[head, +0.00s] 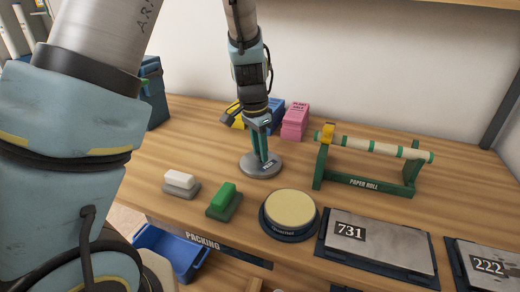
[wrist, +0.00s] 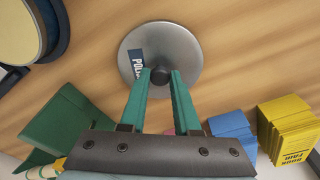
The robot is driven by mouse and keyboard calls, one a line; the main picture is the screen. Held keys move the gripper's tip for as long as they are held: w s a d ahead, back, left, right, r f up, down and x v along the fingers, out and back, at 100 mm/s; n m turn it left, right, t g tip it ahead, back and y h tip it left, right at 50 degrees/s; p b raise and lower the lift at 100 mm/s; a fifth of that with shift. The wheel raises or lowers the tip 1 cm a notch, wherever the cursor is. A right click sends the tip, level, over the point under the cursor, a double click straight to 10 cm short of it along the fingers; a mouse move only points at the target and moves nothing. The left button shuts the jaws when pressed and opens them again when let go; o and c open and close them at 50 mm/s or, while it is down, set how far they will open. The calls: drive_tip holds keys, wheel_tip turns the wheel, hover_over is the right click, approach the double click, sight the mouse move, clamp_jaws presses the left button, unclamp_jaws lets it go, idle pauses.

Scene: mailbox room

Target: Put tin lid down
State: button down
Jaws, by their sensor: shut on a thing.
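The tin lid (head: 249,171) is a round grey metal disc with a dark knob and a blue label. My gripper (head: 263,157) points down and is shut on its knob. In the wrist view the lid (wrist: 185,45) lies flat beyond my green fingers (wrist: 160,77), which close on the knob from both sides. The lid is level, at or just above the wooden table; I cannot tell whether it touches. A round dark blue tin (head: 290,208) with a cream top stands in front of it, to the right; its rim also shows in the wrist view (wrist: 62,30).
A green paper roll stand (head: 365,182) is to the right. White (head: 180,179) and green (head: 224,195) blocks sit on the front left. Pink (head: 295,120) and yellow (wrist: 284,125) stacks are behind. Plates 731 (head: 385,250) and 222 (head: 490,267) line the front edge.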

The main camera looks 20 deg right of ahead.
sight(256, 163)
drive_tip(key=shift+f, duration=0.1)
drive_tip(key=shift+f, duration=0.15)
drive_tip(key=c, duration=0.6)
unclamp_jaws()
drive_tip(key=shift+c, duration=0.2)
wheel_tip(256, 163, up, 12)
drive_tip(key=a+b, duration=0.1)
drive_tip(key=s+a+f+n, duration=0.2)
drive_tip(key=a+n, duration=0.5)
drive_tip(key=a, duration=0.7)
drive_tip(key=s+a+f+n+t+y, duration=0.1)
drive_tip(key=a+f+n, duration=0.3)
drive_tip(key=a, duration=1.1)
drive_tip(key=shift+s+f+n, duration=0.15)
drive_tip(key=shift+s+n, duration=0.35)
drive_tip(key=shift+n, duration=1.1)
